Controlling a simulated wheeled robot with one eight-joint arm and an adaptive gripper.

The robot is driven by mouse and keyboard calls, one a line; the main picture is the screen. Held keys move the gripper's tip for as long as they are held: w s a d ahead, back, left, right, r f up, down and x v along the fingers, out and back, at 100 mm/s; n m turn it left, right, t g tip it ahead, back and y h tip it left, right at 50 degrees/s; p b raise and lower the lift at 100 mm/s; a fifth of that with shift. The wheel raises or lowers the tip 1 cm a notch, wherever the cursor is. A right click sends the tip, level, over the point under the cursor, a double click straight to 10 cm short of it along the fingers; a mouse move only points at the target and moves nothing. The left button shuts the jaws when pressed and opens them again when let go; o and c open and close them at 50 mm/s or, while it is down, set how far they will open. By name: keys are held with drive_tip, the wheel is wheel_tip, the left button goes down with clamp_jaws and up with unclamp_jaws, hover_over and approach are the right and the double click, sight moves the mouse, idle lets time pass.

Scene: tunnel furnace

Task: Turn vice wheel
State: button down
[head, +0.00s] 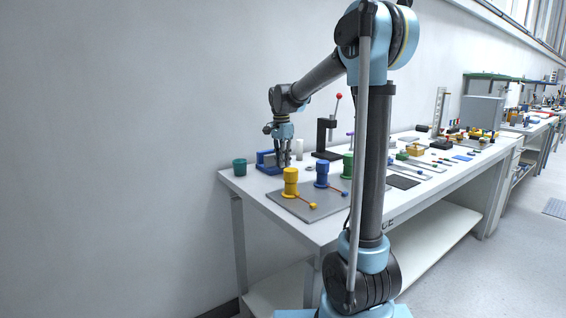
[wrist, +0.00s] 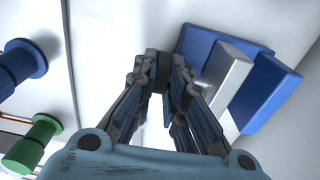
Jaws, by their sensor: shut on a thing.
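The vice (head: 266,160) is a blue block at the left end of the white workbench. In the wrist view the vice (wrist: 262,92) lies right of my fingers, with a grey jaw plate between blue parts. My gripper (head: 282,165) points down at the vice's right side. In the wrist view my gripper (wrist: 161,68) has its fingertips close together around a small dark grey piece, which appears to be the vice wheel (wrist: 160,72). The fingers hide most of the wheel and its link to the vice.
A green cup (head: 239,167) stands left of the vice. A black lever press (head: 327,138) with a red knob stands behind, right of a white cylinder (head: 299,149).

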drive_tip(key=t+h, duration=0.2)
drive_tip(key=a+t+h, duration=0.1)
drive_tip(key=h, duration=0.1)
drive_tip(key=shift+s+f, duration=0.1)
drive_tip(key=shift+s, duration=0.15)
drive_tip(key=shift+s+a+f+t+h, duration=0.1)
drive_tip(key=shift+t+h, duration=0.35)
drive_tip(key=shift+h, duration=0.3)
drive_tip(key=shift+s+a+f+t+h, duration=0.1)
drive_tip(key=shift+t+h, duration=0.35)
drive_tip(key=shift+h, duration=0.3)
drive_tip(key=c, duration=1.6)
unclamp_jaws()
drive_tip(key=shift+c, duration=0.2)
drive_tip(key=v, duration=1.1)
drive_tip(key=shift+a+r, duration=0.2)
drive_tip(key=shift+a, duration=0.1)
drive_tip(key=shift+s, duration=0.15)
